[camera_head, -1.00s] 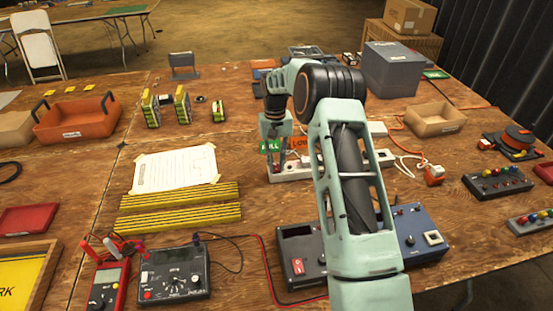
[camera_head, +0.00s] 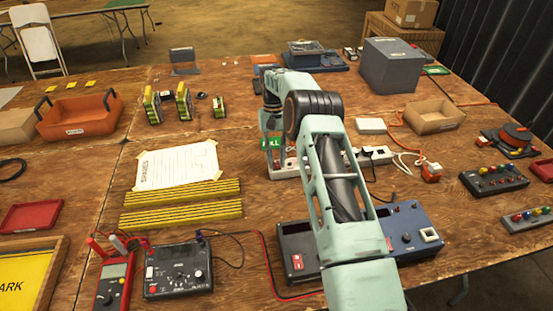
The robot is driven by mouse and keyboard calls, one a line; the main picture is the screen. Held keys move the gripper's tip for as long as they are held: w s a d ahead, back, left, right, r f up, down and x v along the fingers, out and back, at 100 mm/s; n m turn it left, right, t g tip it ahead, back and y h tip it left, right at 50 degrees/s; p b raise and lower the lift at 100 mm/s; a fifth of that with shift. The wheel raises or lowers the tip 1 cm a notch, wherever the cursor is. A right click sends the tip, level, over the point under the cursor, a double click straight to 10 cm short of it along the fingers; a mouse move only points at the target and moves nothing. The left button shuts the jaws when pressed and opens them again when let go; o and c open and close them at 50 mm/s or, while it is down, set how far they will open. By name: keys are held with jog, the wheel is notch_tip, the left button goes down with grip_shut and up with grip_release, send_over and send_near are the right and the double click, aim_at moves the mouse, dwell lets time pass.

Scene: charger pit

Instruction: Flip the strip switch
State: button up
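The white power strip (camera_head: 284,173) lies on the wooden table near the middle, partly hidden behind my arm. Its right end shows beyond my arm with plugs and cables (camera_head: 376,156). A small red part, perhaps its switch, shows near the left end, just under my gripper. My gripper (camera_head: 278,160) points down at the left part of the strip. Its fingers are small and partly hidden, so I cannot tell whether they are open or touching the switch.
A paper sheet (camera_head: 177,166) and yellow-black striped bars (camera_head: 181,204) lie to the left. A black meter (camera_head: 178,270) and a red multimeter (camera_head: 114,282) are at the front left. A dark box (camera_head: 298,252) and a blue box (camera_head: 410,230) stand under my forearm. A cardboard tray (camera_head: 435,116) is at the right.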

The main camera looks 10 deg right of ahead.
aim_at(275, 161)
jog(key=shift+o, duration=1.4)
jog(key=shift+r, duration=0.1)
jog(key=v, duration=0.7)
jog(key=shift+r, duration=0.15)
